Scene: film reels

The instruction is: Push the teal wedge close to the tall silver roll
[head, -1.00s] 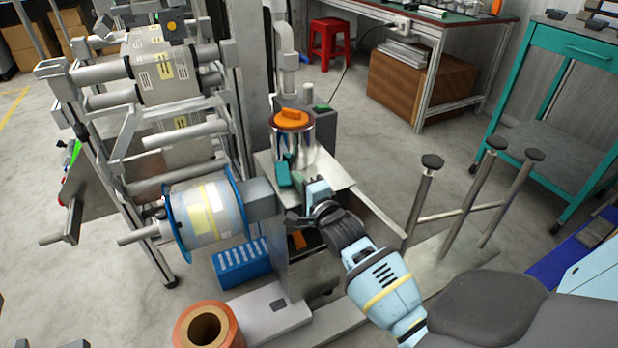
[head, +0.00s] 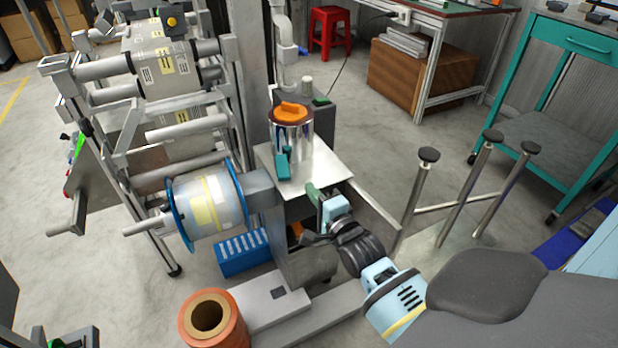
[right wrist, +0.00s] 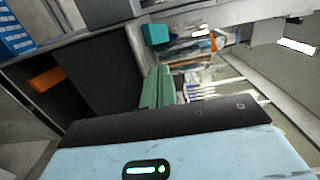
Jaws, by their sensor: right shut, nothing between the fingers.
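The teal wedge (head: 283,163) stands on the metal top of a cabinet, right at the near left side of the tall silver roll (head: 300,140). In the head view it overlaps the roll's lower front; whether they touch I cannot tell. An orange piece (head: 290,107) lies on top of the roll. In the right wrist view the wedge (right wrist: 156,34) is beside the shiny roll (right wrist: 190,32). My right gripper (head: 314,194) is shut and empty at the near edge of the top, apart from the wedge. Its green fingers show in the wrist view (right wrist: 156,88). My left gripper is not in view.
The cabinet top (head: 325,168) has bare room right of the roll. A blue-flanged film reel (head: 208,208) and its rack stand to the left. An open panel (head: 372,216) juts out at the right. An orange-brown roll (head: 213,320) stands in front.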

